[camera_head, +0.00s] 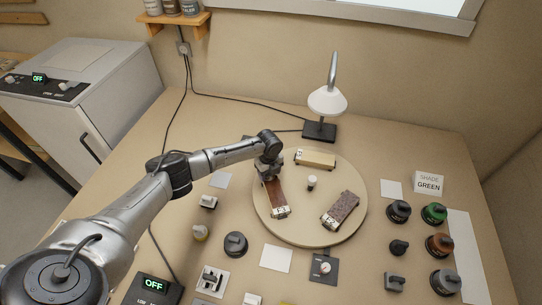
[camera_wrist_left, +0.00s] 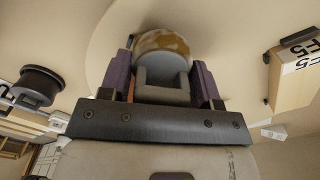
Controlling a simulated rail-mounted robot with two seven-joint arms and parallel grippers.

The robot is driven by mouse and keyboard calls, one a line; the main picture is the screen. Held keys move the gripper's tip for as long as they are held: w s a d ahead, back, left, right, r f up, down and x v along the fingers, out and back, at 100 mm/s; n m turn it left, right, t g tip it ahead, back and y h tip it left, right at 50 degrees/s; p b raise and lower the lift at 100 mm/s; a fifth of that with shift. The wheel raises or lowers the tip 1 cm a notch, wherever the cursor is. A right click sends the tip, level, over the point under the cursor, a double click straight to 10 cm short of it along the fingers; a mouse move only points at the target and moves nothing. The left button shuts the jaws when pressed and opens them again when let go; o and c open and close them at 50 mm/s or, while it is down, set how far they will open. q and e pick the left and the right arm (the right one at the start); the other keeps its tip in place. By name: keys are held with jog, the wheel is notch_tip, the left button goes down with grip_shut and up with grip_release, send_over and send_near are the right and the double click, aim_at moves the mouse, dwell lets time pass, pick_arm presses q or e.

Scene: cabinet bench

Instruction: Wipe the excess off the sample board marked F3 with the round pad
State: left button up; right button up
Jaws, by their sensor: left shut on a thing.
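My left gripper (camera_head: 268,174) is shut on the grey handle of the round pad. The pad's tan and brown blotched face edge shows beyond the fingers in the left wrist view (camera_wrist_left: 162,42). In the head view the gripper hides the pad, over the far end of a reddish-brown board (camera_head: 276,192) on the round turntable (camera_head: 305,232). I cannot tell whether pad and board touch. A darker speckled brown board (camera_head: 343,206) lies at the turntable's right. A pale wood board (camera_head: 316,158) lies at its back. The board labels are too small to read surely in the head view.
A small white-topped knob (camera_head: 311,181) stands at the turntable's middle. A lamp (camera_head: 327,100) stands behind it. Several lidded pots, including a green one (camera_head: 434,213), stand at the right by a GREEN sign (camera_head: 429,184). A dark round pot (camera_head: 235,243) stands front left.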

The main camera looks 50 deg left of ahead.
pick_arm(q)
jog(key=r, duration=0.1)
jog(key=r+p, duration=0.2)
jog(key=shift+s+d+r, duration=0.25)
jog(key=shift+r, duration=0.15)
notch_tip(320, 180, up, 4)
jog(key=p, duration=0.4)
jog(key=shift+w, duration=0.1)
